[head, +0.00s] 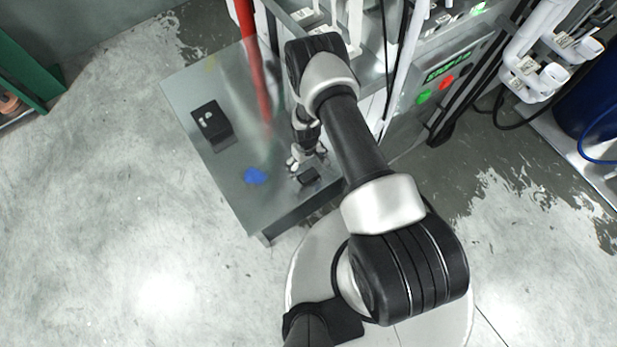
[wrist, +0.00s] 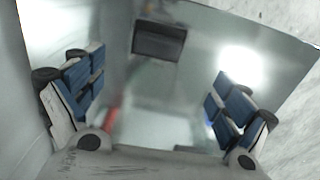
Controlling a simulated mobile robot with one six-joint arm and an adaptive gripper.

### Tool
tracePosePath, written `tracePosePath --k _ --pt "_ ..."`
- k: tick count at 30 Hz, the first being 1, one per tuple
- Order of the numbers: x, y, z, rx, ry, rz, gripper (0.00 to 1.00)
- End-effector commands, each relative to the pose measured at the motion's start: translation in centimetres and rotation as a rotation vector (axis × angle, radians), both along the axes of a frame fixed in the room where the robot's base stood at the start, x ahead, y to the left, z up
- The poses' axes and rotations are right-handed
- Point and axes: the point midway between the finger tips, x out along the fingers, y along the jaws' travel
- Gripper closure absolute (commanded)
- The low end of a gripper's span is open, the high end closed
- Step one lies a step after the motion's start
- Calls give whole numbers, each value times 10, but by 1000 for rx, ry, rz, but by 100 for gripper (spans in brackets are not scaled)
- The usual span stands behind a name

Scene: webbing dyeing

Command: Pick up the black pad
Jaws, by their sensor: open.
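A small black pad (head: 308,176) lies on the grey metal table near its front right edge in the head view. My gripper (head: 307,159) is close above and beside it, partly hidden by my arm. In the wrist view, a dark rectangular pad (wrist: 160,42) lies on the shiny table, beyond and between the fingertips; it appears to be the same pad. My gripper (wrist: 160,72) is open there, its blue-lined fingers wide apart, with nothing between them. No contact with the pad shows.
The metal table (head: 185,97) also bears a black plate with small white pieces (head: 212,125) and a blue patch (head: 255,176). A red pole (head: 247,35) rises at its back. A machine with green and red buttons (head: 446,82) stands right. Floor is open left.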

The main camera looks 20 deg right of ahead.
Motion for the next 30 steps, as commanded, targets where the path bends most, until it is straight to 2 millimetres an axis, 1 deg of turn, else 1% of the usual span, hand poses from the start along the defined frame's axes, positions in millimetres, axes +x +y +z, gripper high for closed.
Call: tracePosePath --k 1,3,6,11,19,23,30 --pt "0 0 -14 0 0 0 6" --pt "0 0 -25 0 0 0 6" --pt "0 0 -34 0 0 0 6" --pt "1 -1 -42 0 -1 -1 6" --pt "4 -4 -82 0 1 -1 6" --pt "4 -4 -90 0 0 -1 6" --pt "4 -3 -89 0 0 0 6"
